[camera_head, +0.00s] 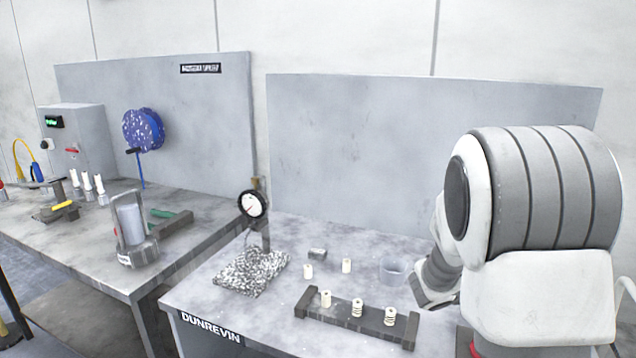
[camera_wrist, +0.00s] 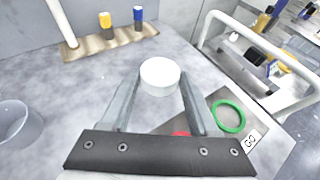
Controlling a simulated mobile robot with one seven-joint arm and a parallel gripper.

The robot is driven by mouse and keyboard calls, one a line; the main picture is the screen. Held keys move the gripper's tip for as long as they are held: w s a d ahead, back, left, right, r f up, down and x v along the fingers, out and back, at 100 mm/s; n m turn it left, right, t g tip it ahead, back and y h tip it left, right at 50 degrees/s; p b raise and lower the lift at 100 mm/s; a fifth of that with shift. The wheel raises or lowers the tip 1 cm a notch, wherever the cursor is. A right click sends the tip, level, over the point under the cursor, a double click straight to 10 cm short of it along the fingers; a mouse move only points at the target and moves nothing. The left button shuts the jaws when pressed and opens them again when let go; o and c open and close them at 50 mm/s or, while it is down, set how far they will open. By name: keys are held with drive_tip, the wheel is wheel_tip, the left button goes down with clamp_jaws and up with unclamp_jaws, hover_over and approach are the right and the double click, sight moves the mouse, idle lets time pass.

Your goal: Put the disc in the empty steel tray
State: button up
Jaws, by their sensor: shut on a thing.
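My gripper (camera_wrist: 158,92) is shut on a white round disc (camera_wrist: 160,74), held between its two grey fingertips in the wrist view. The disc shows its pale top face and a thick rim, and appears to be above the grey bench. In the head view my arm covers the right of the bench, and the fingers and disc cannot be made out. A flat darker grey surface (camera_wrist: 240,141) marked "GO" lies at the lower right of the wrist view, bearing a green ring (camera_wrist: 228,116). I cannot identify an empty steel tray in either view.
A clear round container (camera_head: 393,268) stands near my arm and also shows in the wrist view (camera_wrist: 18,128). A dark rack (camera_head: 335,307) with white spools lies in front. A white rail (camera_wrist: 205,32) rises right.

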drive_tip(key=a+r+n+t+y+p, duration=0.2)
drive_tip(key=a+n+t+y+p, duration=0.2)
drive_tip(key=a, duration=2.1)
drive_tip(key=n+t+y, duration=0.2)
drive_tip(key=n+y, duration=0.1)
drive_tip(key=n, duration=0.1)
drive_tip(key=shift+a+r+n+t+y+p, duration=0.2)
drive_tip(key=shift+r+n+t+y+p, duration=0.1)
drive_tip(key=shift+r+n+y, duration=0.1)
drive_tip(key=shift+w+d, duration=0.1)
drive_tip(key=shift+d, duration=0.05)
